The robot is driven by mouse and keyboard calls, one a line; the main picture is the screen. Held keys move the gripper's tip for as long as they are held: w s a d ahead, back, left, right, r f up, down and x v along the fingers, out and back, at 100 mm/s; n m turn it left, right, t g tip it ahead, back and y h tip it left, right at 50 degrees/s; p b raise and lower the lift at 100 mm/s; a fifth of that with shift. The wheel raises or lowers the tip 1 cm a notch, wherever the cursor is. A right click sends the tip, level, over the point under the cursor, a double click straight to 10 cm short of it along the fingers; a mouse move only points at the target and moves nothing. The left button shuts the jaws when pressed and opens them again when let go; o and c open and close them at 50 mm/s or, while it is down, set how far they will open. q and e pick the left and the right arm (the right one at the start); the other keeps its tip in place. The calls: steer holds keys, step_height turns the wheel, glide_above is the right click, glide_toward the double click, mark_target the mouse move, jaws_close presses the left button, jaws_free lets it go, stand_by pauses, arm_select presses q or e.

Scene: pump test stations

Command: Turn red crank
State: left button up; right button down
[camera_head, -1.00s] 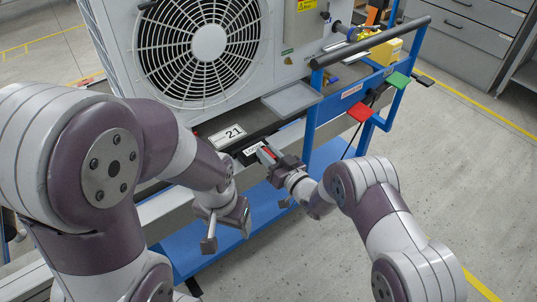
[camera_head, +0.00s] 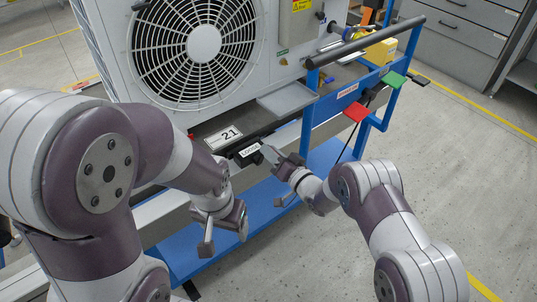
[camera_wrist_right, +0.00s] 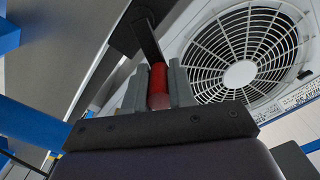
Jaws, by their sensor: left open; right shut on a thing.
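The red crank handle (camera_wrist_right: 158,78) shows in the right wrist view between the two grey fingers of my right gripper (camera_wrist_right: 157,90), which is shut on it. A dark crank arm (camera_wrist_right: 147,38) runs from the handle toward the top of that view. In the head view my right gripper (camera_head: 274,158) is at the front edge of the cart, beside a small labelled black block (camera_head: 249,151); the red handle is hidden there. My left gripper (camera_head: 222,228) is open and empty, lower left of the right one, in front of the cart.
A white fan unit (camera_head: 203,45) stands on the blue cart (camera_head: 327,150), behind a plate marked 21 (camera_head: 223,138). A dark bar (camera_head: 366,42) and red (camera_head: 356,112) and green (camera_head: 394,79) pads are at the right. The floor right of the cart is clear.

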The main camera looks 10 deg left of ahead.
steer(key=shift+w+d+f+m+b, duration=0.3)
steer(key=shift+f+m, duration=0.4)
steer(key=shift+m, duration=1.15)
steer(key=shift+w+d+f+m+b, duration=0.35)
steer(key=shift+f+m, duration=0.3)
steer(key=shift+m, duration=1.25)
steer(key=shift+w+d+f+m+b, duration=0.15)
steer(key=shift+w+f+m+b, duration=0.4)
steer(key=shift+m, duration=1.3)
steer(key=shift+s+f+p, duration=0.15)
steer(key=shift+p, duration=0.15)
steer(key=c, duration=1)
jaws_free()
steer(key=p+v, duration=0.3)
steer(key=v, duration=0.9)
steer(key=shift+s+d, duration=0.25)
